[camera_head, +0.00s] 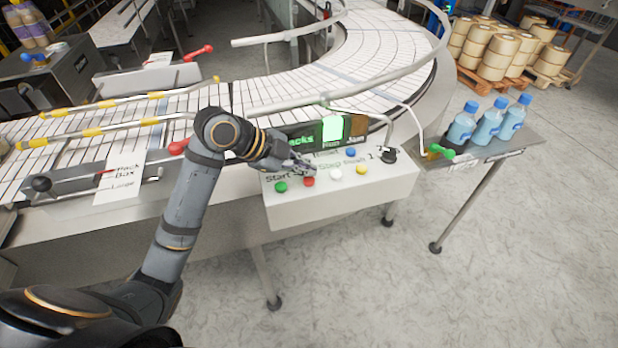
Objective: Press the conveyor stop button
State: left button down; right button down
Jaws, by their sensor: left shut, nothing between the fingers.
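A white control box (390,187) at the conveyor's edge carries a green button (281,187), a red button (308,182), a white button (336,174), a yellow button (362,170) and a blue button (351,152). "Start" is printed by the green button; the small print near the red button is partly hidden by my gripper. My left gripper (302,169) is shut and empty, its tips just behind the red button in the picture. I cannot tell whether they touch it. My right gripper is not in view.
A lit display panel (320,133) stands behind the buttons, with a black knob (388,156) at the right. The curved conveyor (370,50) and its guide rails lie behind. Blue-capped bottles (488,127) stand on a side shelf (465,163). The floor at right front is clear.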

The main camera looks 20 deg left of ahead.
aim_at(305, 179)
pick_arm(q)
jog(key=shift+f, duration=0.4)
jog(key=shift+f+b, duration=0.5)
jog(key=shift+f, duration=0.05)
dwell(0.5)
jog(key=shift+r, duration=0.15)
jog(key=shift+r+p, duration=0.85)
jog(key=shift+p, duration=0.05)
notch_tip(305, 179, up, 5)
jog(key=p, duration=0.4)
jog(key=shift+r+p, duration=0.1)
jog(key=shift+p, duration=0.25)
dwell(0.3)
